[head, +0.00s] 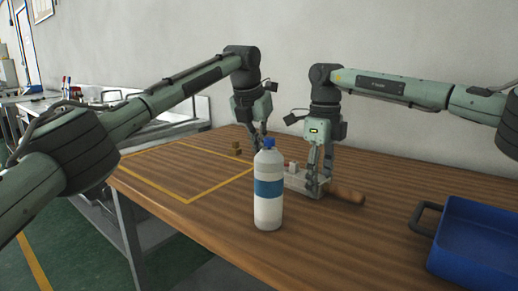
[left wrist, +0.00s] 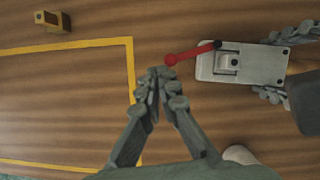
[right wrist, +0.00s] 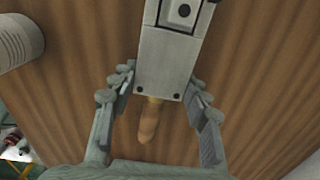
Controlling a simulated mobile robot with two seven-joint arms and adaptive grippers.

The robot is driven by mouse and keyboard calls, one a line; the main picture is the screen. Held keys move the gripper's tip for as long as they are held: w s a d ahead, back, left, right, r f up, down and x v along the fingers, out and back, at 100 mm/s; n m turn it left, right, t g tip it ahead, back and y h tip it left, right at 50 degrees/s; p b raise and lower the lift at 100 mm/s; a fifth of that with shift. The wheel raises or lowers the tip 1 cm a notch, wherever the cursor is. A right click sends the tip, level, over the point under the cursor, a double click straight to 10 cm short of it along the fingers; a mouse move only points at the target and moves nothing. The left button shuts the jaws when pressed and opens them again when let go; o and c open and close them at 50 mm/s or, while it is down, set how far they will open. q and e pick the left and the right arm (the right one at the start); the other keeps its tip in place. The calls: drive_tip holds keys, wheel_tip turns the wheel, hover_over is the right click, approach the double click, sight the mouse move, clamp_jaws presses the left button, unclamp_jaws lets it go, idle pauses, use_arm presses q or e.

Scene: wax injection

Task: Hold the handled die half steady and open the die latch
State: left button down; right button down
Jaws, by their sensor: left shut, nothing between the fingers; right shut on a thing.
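The metal die (head: 295,181) lies on the wooden table with its wooden handle (head: 346,195) pointing right. In the left wrist view, its latch (left wrist: 228,62) sits on top and a red lever (left wrist: 195,53) sticks out past the die's end, its ball tip outward. My left gripper (left wrist: 163,72) is shut and empty, its fingertips close beside the ball tip; whether they touch it I cannot tell. My right gripper (right wrist: 161,88) is shut on the handled die half (right wrist: 165,65), one finger on each side near the handle (right wrist: 148,123). The seam between halves is not clear.
A white bottle (head: 268,200) with a blue cap stands in front of the die. A blue tray (head: 475,245) is at right.

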use_arm(q)
drive_tip(key=shift+s+d, duration=0.3)
drive_tip(key=shift+d, duration=0.45)
use_arm(e)
drive_tip(key=shift+a, duration=0.2)
use_arm(q)
drive_tip(key=shift+a+r, duration=0.2)
drive_tip(key=shift+r, duration=0.05)
use_arm(e)
drive_tip(key=shift+d, duration=0.2)
use_arm(q)
drive_tip(key=v, duration=1.1)
drive_tip(key=shift+s+r, duration=0.15)
drive_tip(key=shift+r, duration=0.05)
